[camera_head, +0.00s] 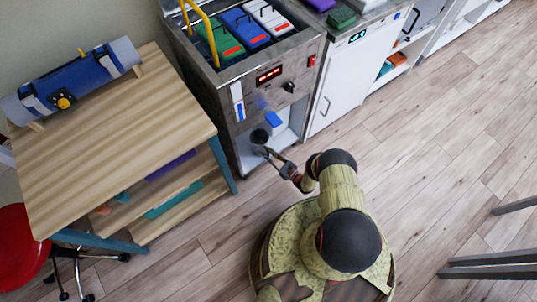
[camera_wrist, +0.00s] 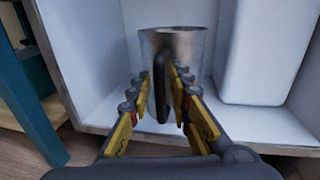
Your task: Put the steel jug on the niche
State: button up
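The steel jug (camera_wrist: 185,42) is a grey metal cylinder with a dark upright handle (camera_wrist: 161,92). In the wrist view it is upright inside a pale, white-walled niche (camera_wrist: 100,70). My gripper (camera_wrist: 163,75) has one finger on each side of the handle, very close to it. I cannot tell whether the fingers press on it. The jug's base is hidden behind the fingers. In the head view the dark jug (camera_head: 260,136) is at my gripper (camera_head: 266,151), at the front of the niche (camera_head: 247,160) low in the steel cabinet.
A white container (camera_wrist: 262,50) stands right of the jug in the niche. A blue object (camera_head: 274,118) shows there in the head view. A wooden table (camera_head: 120,115) stands left, its blue leg (camera_wrist: 30,115) near the niche.

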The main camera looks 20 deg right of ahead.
jog(key=shift+o, duration=0.6)
jog(key=shift+r, duration=0.1)
jog(key=p+v, duration=0.1)
jog(key=v, duration=1.1)
